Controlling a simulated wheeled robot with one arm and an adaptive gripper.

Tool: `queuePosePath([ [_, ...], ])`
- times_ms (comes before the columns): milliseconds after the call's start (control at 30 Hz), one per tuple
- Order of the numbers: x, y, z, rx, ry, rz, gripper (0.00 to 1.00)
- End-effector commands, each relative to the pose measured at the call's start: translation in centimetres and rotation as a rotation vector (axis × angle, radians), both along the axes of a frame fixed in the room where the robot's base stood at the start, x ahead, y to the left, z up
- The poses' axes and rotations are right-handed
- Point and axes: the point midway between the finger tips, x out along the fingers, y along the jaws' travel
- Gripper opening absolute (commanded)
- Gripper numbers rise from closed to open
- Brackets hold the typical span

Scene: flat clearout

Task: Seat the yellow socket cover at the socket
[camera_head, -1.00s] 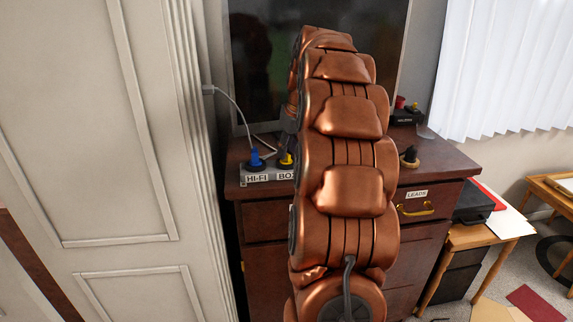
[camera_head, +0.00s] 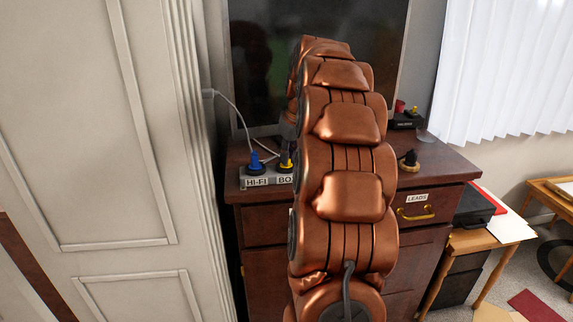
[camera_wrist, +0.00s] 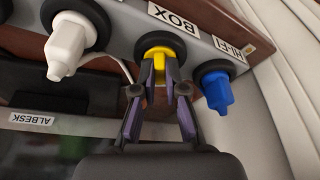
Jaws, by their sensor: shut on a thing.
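The yellow socket cover (camera_wrist: 158,52) is between my fingertips at the middle socket (camera_wrist: 176,46) of the strip, under the BOX label, in the wrist view. My gripper (camera_wrist: 159,72) is shut on it. The cover lies against the dark ring of the socket; whether it is fully in cannot be told. In the head view a bit of the yellow cover (camera_head: 286,162) shows beside my arm, which hides most of my gripper.
A blue plug (camera_wrist: 216,92) sits in the HI-FI socket and a white plug (camera_wrist: 66,48) in the socket on the other side, both close to my fingers. A black screen (camera_head: 265,70) stands behind the strip on the brown cabinet (camera_head: 445,165).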

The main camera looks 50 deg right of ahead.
Motion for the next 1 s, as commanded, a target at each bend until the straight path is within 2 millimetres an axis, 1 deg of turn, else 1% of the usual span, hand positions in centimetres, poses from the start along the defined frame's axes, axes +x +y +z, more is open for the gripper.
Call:
queuePosePath([
  [167, -0.01, 0.04, 0.02, 0.0, 0.001, -0.03, 0.0],
  [400, -0.02, 0.19, -0.07, 0.0, 0.004, -0.227, 0.0],
  [500, -0.01, 0.21, -0.08, 0.001, 0.003, -0.282, 0.0],
  [867, 0.01, 0.2, -0.07, 0.001, 0.002, -0.307, 0.0],
  [1000, 0.05, 0.26, 0.0, -0.002, 0.002, -0.382, 0.0],
])
